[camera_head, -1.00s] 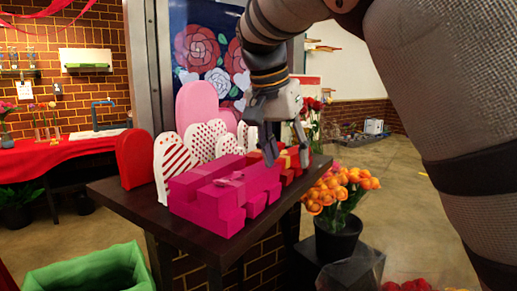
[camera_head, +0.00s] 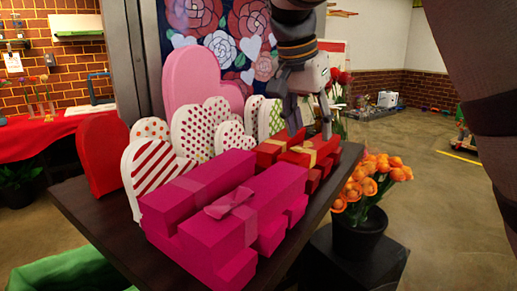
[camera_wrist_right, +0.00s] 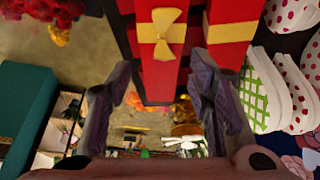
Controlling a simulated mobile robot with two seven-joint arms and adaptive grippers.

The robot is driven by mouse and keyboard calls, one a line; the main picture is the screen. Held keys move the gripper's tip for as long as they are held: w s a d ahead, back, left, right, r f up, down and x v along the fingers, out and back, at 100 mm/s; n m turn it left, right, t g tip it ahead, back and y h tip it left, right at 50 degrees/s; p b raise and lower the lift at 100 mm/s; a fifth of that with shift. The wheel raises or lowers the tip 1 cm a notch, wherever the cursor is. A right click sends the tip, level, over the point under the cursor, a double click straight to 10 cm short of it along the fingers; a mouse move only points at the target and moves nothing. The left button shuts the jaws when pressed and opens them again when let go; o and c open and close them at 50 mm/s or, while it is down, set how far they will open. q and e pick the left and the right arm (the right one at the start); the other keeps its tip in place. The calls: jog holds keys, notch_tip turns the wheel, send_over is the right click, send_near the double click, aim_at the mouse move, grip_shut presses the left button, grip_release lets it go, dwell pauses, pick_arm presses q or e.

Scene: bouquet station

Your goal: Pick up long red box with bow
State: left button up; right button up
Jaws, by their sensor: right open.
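Long red boxes with gold ribbons and bows lie at the right part of the dark table. The nearer long red box with a gold bow (camera_head: 308,152) shows behind the magenta boxes. In the right wrist view, the red box with bow (camera_wrist_right: 158,72) points down between the fingers, and a second red box is beside it. My right gripper (camera_head: 311,130) is open, above and just behind the red boxes. In the right wrist view its fingers (camera_wrist_right: 163,95) stand either side of the box's end. I cannot tell whether they touch it. My left gripper is not in view.
Magenta boxes (camera_head: 215,215) fill the front of the table (camera_head: 85,205). Heart-shaped boxes (camera_head: 152,172) stand along its back. Orange flowers in a black pot (camera_head: 358,238) are right of the table. A green bin (camera_head: 70,274) is at the lower left.

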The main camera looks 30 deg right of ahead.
aim_at(312, 145)
jog(key=x, duration=0.5)
jog(key=shift+w, duration=0.1)
jog(key=shift+r, duration=0.1)
jog(key=c, duration=1)
